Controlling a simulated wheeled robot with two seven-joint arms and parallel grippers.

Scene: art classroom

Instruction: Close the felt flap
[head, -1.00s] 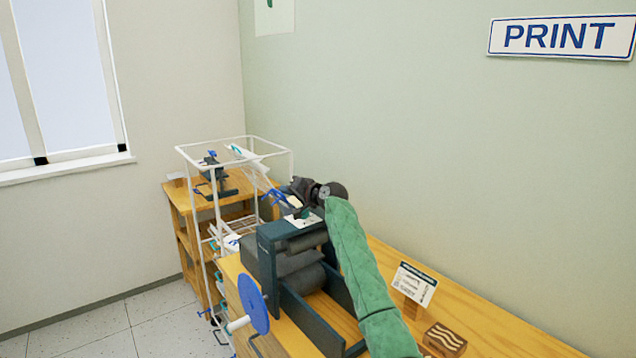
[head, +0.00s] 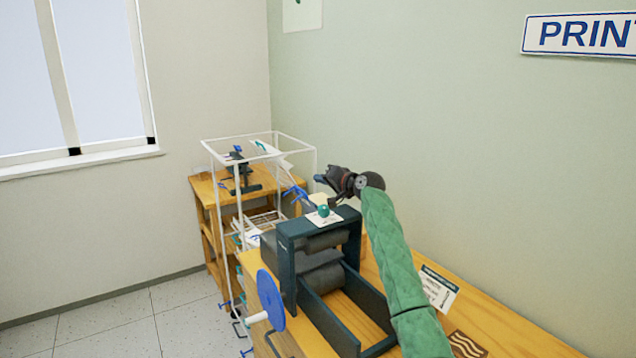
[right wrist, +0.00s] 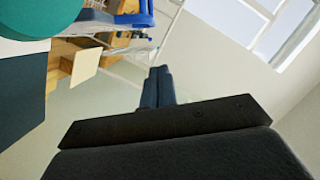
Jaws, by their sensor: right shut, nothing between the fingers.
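A dark printing press (head: 288,275) stands on a wooden bench. A grey felt-like sheet (head: 322,282) shows at its rollers; I cannot tell for sure that it is the flap, or whether it is closed. A teal knob (head: 323,211) sits on a white card on top of the press. My right gripper (head: 320,179) is above and behind the press top, apart from it. Its fingers (right wrist: 158,87) are shut and empty in the right wrist view, with the teal knob (right wrist: 28,18) at upper left. My arm hides part of the press's right side. My left gripper is out of view.
A blue handwheel (head: 271,299) sticks out at the press's left. A white wire rack (head: 222,238) with blue clips and a wooden shelf (head: 207,212) stand behind it. A printed card (head: 438,288) and a wavy-patterned block (head: 465,346) lie right of my arm.

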